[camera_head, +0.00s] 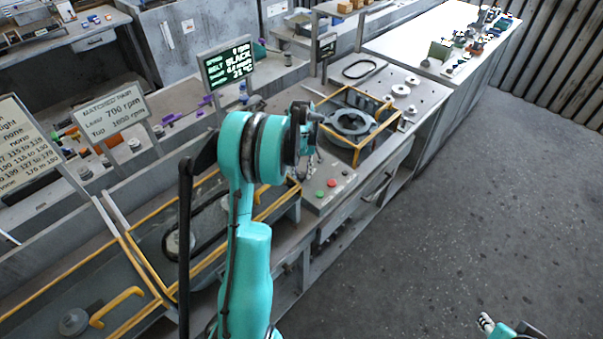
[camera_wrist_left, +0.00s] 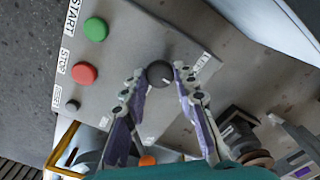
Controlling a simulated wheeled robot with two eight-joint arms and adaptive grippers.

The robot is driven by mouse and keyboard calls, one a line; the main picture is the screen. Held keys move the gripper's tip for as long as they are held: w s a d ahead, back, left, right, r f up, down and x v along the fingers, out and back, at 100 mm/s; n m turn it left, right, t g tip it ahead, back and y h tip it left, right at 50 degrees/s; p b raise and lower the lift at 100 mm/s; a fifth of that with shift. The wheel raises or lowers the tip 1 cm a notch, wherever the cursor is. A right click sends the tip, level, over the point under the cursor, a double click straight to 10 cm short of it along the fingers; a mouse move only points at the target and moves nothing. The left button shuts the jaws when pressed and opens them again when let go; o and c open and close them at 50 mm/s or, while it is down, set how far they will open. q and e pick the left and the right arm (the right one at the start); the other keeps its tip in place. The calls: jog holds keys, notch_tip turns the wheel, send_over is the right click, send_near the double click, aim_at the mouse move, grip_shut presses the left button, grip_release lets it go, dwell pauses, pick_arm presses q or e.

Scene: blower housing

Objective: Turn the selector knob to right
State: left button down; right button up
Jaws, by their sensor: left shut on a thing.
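The dark round selector knob (camera_wrist_left: 159,73) sits on the grey control panel (camera_wrist_left: 130,50), with a small white label beside it. My left gripper (camera_wrist_left: 159,76) has one fingertip on each side of the knob and is shut on it. In the head view my left gripper (camera_head: 306,168) reaches down to the panel (camera_head: 345,174), and the knob is hidden there. Any pointer mark on the knob is too small to read. Part of my right gripper (camera_head: 486,322) shows at the bottom edge; its fingers are unclear.
A green START button (camera_wrist_left: 95,29), a red STOP button (camera_wrist_left: 84,73) and a small black button (camera_wrist_left: 72,105) line the panel. A yellow-framed guard (camera_head: 357,150) surrounds a round housing (camera_head: 350,121) behind it. The floor (camera_head: 480,200) at right is clear.

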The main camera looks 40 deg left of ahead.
aim_at(302, 175)
pick_arm(q)
jog(key=shift+m, duration=1.1)
jog(key=c, duration=1.2)
grip_release()
notch_tip(302, 175, up, 12)
jog(key=shift+d, duration=0.1)
